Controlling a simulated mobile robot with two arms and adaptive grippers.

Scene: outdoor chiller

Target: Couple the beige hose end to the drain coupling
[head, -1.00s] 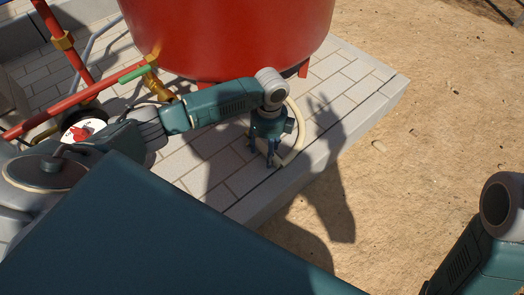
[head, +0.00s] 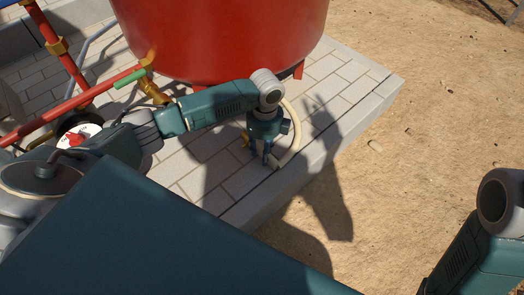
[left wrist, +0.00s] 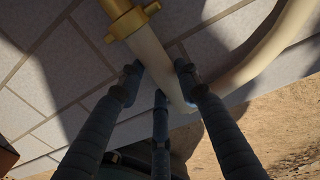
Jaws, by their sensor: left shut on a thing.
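My left gripper (head: 262,158) is low over the paved slab, in front of the red tank. It is shut on the beige hose (head: 295,140), just behind the brass hose end. In the left wrist view the beige hose (left wrist: 152,58) lies between the fingers (left wrist: 160,85), with the brass hose end (left wrist: 129,16) beyond them at the top. The hose curves back to the right. A brass fitting, apparently the drain coupling (head: 152,89), is under the tank by a green handle, left of and apart from the gripper. My right gripper is out of view; its arm shows at lower right.
The red tank (head: 220,35) stands on short legs on the paved slab (head: 345,85). Red pipes (head: 70,105) and a round gauge-like part with a red centre (head: 76,138) are at left. Bare sandy ground (head: 430,120) lies right of the slab's edge.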

